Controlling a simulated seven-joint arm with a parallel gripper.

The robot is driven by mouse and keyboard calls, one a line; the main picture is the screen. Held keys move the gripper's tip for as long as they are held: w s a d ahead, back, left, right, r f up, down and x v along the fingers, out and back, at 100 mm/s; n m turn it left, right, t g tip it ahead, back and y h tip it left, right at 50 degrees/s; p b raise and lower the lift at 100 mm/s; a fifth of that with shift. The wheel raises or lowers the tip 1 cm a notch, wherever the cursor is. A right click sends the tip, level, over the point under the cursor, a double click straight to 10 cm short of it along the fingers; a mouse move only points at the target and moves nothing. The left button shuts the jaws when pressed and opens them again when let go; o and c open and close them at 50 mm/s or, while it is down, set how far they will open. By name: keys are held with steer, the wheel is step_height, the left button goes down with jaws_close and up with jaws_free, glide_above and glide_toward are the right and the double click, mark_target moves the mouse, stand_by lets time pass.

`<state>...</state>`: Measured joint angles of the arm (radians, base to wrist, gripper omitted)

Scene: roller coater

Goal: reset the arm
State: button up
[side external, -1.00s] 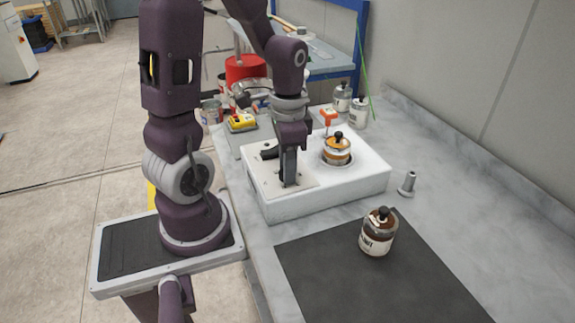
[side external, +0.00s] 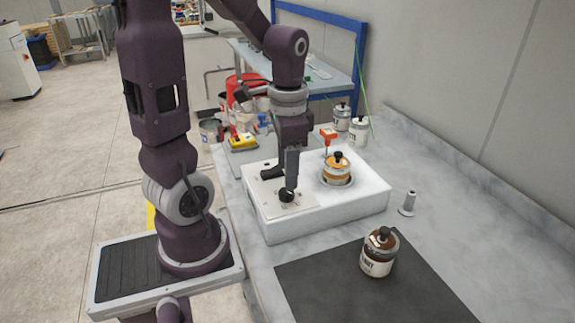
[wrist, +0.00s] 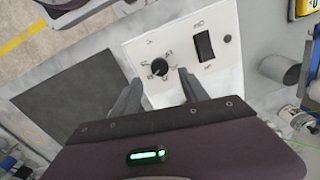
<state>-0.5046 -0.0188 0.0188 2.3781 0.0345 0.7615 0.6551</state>
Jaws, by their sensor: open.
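My gripper (side external: 291,183) is open and empty, just above the control panel of the white machine (side external: 325,218). A black round knob (side external: 287,196) on that panel sits just below the fingertips. In the wrist view, my gripper (wrist: 160,78) has its two fingers apart. The knob (wrist: 160,67) shows between and beyond the tips, with markings around it. I see no contact with the knob, though the exact gap is hard to judge. A black switch (wrist: 204,45) is on the same panel.
A jar with an orange band (side external: 337,170) sits in the machine's top. A brown jar (side external: 379,252) stands on the dark mat (side external: 315,270). A small grey metal piece (side external: 408,203) stands right of the machine. Other jars (side external: 358,130) and a yellow device (side external: 242,141) are behind.

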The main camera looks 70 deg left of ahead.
steer(key=shift+r, duration=0.9)
steer(key=shift+d+r, duration=0.2)
steer(key=shift+d, duration=0.05)
steer(key=s+d+r+n+t, duration=0.1)
steer(key=s+d+r+t, duration=0.1)
steer(key=d, duration=0.3)
steer(key=s+d+r+t, duration=0.3)
steer(key=s+d+r, duration=0.1)
steer(key=d+r, duration=0.1)
steer(key=shift+d+n+t, duration=0.3)
steer(key=shift+d+n, duration=0.1)
steer(key=shift+d, duration=0.3)
